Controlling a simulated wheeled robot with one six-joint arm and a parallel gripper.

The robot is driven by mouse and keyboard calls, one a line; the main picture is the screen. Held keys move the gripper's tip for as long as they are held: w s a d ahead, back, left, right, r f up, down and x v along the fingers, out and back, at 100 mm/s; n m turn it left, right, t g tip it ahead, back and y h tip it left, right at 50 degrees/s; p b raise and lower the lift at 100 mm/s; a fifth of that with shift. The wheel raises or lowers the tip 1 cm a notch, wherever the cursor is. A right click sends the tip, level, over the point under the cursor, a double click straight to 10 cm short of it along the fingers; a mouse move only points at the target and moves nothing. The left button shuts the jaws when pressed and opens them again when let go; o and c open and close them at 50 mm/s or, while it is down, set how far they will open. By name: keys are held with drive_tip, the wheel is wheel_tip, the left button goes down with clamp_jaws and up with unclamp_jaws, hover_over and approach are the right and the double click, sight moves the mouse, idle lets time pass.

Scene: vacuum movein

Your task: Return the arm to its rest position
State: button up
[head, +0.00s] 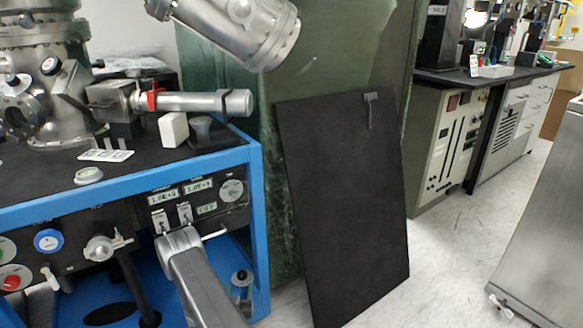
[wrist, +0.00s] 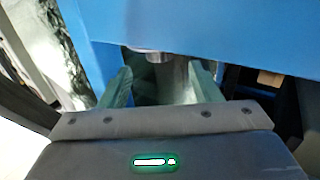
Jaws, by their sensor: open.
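My grey arm (head: 205,280) reaches up from the bottom of the head view, in front of the blue-framed bench (head: 255,200) and its control panel. My gripper's fingers cannot be made out in the head view. In the wrist view my gripper (wrist: 162,85) is open, with a finger at each side just beyond the grey bar and green light of its body. A grey cylindrical part (wrist: 172,78) shows between the fingers, below a blue frame edge (wrist: 200,38). I cannot tell whether the fingers touch it.
The panel's switches (head: 172,218) and a valve knob (head: 103,247) are close to my arm. A black board (head: 345,200) leans on a green cabinet (head: 230,100) to the right. Light floor (head: 455,250) is clear between the board and a metal box (head: 550,210).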

drive_tip(key=shift+w, duration=1.4)
